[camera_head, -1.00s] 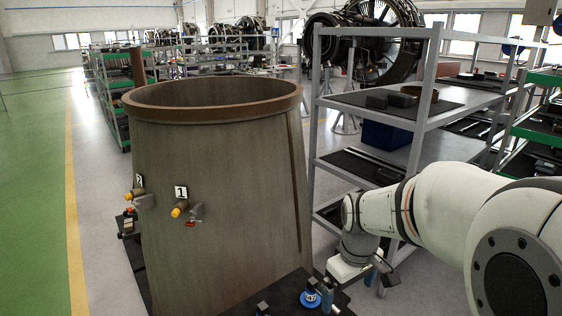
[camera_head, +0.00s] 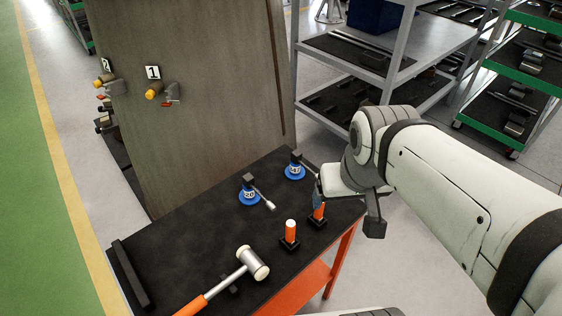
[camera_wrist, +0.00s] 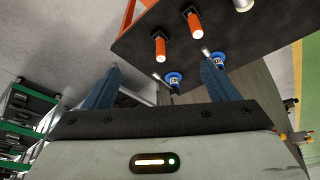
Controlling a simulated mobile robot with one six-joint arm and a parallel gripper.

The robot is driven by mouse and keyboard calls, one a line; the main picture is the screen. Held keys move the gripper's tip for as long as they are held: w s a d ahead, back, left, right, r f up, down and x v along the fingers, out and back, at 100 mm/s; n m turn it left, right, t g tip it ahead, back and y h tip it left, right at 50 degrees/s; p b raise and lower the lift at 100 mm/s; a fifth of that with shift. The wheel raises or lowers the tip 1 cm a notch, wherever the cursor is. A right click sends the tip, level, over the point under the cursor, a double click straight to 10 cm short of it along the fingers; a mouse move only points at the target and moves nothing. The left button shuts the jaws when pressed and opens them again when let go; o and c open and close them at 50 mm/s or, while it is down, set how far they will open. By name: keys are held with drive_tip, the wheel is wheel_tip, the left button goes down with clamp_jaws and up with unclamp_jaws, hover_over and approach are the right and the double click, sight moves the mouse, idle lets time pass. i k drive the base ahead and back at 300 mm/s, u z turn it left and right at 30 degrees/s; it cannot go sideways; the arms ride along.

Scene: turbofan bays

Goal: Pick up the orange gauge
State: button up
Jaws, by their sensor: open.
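Two orange gauges with pale tops stand upright in small black bases on a black-topped table (camera_head: 195,240). In the head view, one gauge (camera_head: 290,232) is clear in front; the other (camera_head: 318,212) is partly behind my gripper's blue finger. The wrist view shows both, one gauge (camera_wrist: 160,47) near the middle and the other (camera_wrist: 194,25) further right. I cannot tell which one the task means. My gripper (camera_wrist: 160,65) is open and empty, its two blue fingers apart. It also shows at the table's right edge in the head view (camera_head: 346,214).
A hammer (camera_head: 240,275) lies at the front. Grey shelving (camera_head: 395,65) is at right.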

sight(290, 224)
drive_tip(key=z, duration=0.4)
drive_tip(key=k, duration=1.25)
drive_tip(key=u, duration=0.45)
drive_tip(key=i, duration=1)
drive_tip(key=z, duration=0.05)
